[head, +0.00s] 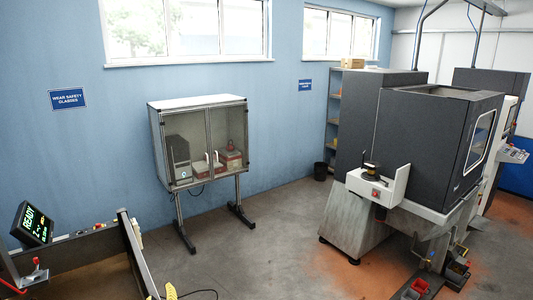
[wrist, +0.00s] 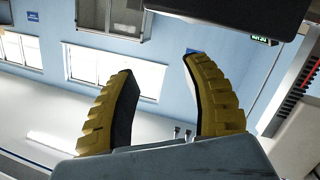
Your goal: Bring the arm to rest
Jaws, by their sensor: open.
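My gripper (wrist: 159,66) shows in the wrist view with its two yellow ribbed fingers spread wide apart. Nothing is between the fingers; past them are a blue wall and bright windows, seen tilted. In the head view I cannot make out my arm or gripper for certain. A small yellow thing (head: 171,291) with a dark cable shows at the bottom edge there, too cut off to identify.
A glazed cabinet (head: 202,102) on legs stands at the blue wall. A large dark grey machine (head: 432,140) with a white-fronted unit (head: 375,188) is at right. A frame with a READY display (head: 33,224) is at lower left. Grey floor (head: 255,255) between is mostly clear.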

